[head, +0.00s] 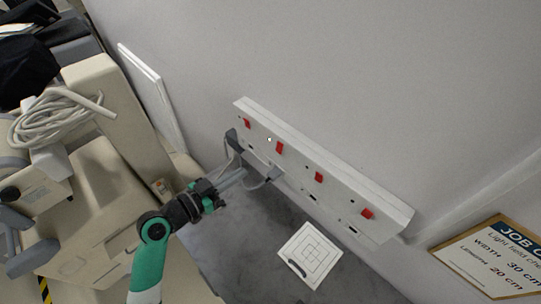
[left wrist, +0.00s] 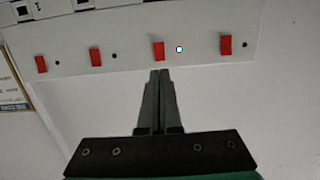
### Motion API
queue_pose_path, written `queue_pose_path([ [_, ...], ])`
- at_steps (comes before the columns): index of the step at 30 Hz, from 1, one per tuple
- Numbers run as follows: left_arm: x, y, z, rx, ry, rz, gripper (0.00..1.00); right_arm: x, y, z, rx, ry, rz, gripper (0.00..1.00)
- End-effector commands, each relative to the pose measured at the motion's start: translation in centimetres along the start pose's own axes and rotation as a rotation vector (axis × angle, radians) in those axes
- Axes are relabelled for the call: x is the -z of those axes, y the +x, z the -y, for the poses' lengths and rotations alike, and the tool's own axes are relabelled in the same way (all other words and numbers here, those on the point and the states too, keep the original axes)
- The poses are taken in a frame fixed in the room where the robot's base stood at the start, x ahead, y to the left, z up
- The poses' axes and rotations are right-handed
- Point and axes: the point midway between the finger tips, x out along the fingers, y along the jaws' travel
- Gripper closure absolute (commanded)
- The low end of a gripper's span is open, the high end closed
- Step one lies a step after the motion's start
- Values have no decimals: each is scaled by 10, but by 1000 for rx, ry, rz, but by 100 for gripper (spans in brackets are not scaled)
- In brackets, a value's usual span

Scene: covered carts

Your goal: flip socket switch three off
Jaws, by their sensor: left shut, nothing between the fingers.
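A white socket strip (head: 325,165) runs along the grey wall, with several red switches in a row. In the head view, the second switch from the left (head: 279,148) has a bright dot beside it. The dots beside the other switches look dark. In the left wrist view, that switch (left wrist: 159,50) is second from the right, with its bright dot (left wrist: 179,49) beside it. My left gripper (head: 245,171) is shut and empty. Its fingertips (left wrist: 160,72) appear just below this switch in the left wrist view, and any contact cannot be told. My right gripper is not in view.
Grey plugs (head: 268,174) with cables sit along the strip's lower edge near my left gripper. A beige machine (head: 75,215) with a coiled hose (head: 52,118) stands at left. A white square panel (head: 311,255) lies below the strip. A framed job board (head: 490,257) is at right.

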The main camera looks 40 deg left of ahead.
Motion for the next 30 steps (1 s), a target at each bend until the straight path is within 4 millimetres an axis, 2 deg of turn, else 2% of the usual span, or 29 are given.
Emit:
queue_pose_path([
  [2, -4, 15, -2, -4, 4, -5, 100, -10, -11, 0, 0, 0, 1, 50],
  [4, 2, 29, -1, -4, 0, -1, 100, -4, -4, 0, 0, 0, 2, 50],
  [12, 2, 88, -2, -4, 0, -1, 100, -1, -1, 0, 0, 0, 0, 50],
  [16, 1, 109, -1, -2, 1, 0, 100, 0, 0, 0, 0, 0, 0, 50],
  [21, 0, 124, -1, 0, 0, -1, 100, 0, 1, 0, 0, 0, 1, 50],
  [30, 0, 126, 0, 1, 0, -1, 100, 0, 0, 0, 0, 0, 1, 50],
])
